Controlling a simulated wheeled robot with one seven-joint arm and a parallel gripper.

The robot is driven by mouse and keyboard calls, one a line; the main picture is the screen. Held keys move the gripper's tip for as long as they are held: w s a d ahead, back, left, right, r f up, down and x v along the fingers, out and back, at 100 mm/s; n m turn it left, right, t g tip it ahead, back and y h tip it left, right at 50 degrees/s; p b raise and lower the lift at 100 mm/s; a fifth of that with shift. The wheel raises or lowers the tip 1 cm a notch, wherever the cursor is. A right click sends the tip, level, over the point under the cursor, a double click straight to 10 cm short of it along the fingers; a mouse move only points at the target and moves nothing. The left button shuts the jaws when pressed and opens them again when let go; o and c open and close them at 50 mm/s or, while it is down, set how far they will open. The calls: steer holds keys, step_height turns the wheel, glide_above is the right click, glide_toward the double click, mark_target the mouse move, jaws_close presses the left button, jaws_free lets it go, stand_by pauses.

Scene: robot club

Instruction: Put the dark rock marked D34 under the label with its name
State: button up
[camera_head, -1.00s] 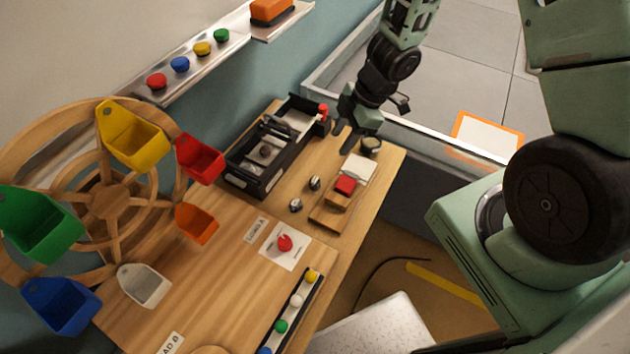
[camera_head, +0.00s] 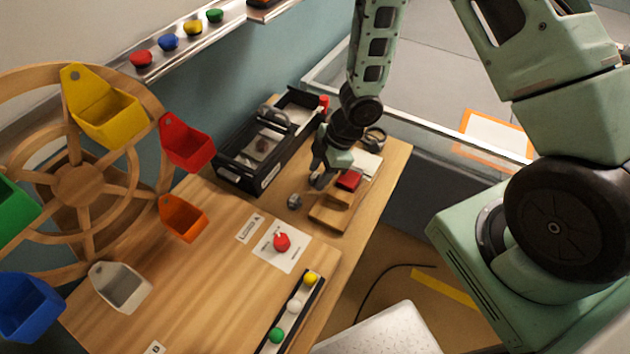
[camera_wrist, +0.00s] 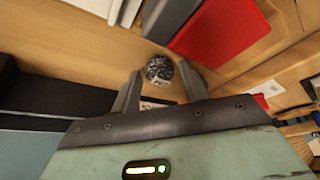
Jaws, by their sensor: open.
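A dark speckled rock (camera_wrist: 160,70) shows in the wrist view on the wooden table, between the fingertips of my open gripper (camera_wrist: 160,82); no contact is visible. A small grey rock (camera_head: 295,201) is on the table in the head view, left of my gripper (camera_head: 318,181). The spot under my gripper, where another small rock was visible earlier, is covered. I cannot read D34 on either rock. A black case (camera_head: 232,174) stands left of and behind my gripper, with a rock-like dark piece inside and a small white label on its front. Its writing is unreadable.
A wooden block stand (camera_head: 330,214) with a red block (camera_head: 349,180) is close right of my gripper. A red knob on a white card (camera_head: 281,243) and a bead strip (camera_head: 290,320) lie nearer. A wooden wheel with coloured buckets (camera_head: 78,186) stands at left.

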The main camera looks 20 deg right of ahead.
steer(key=shift+a+f, duration=0.15)
steer(key=shift+f, duration=0.25)
steer(key=shift+c, duration=0.2)
steer(key=c, duration=0.8)
steer(key=shift+c, duration=0.2)
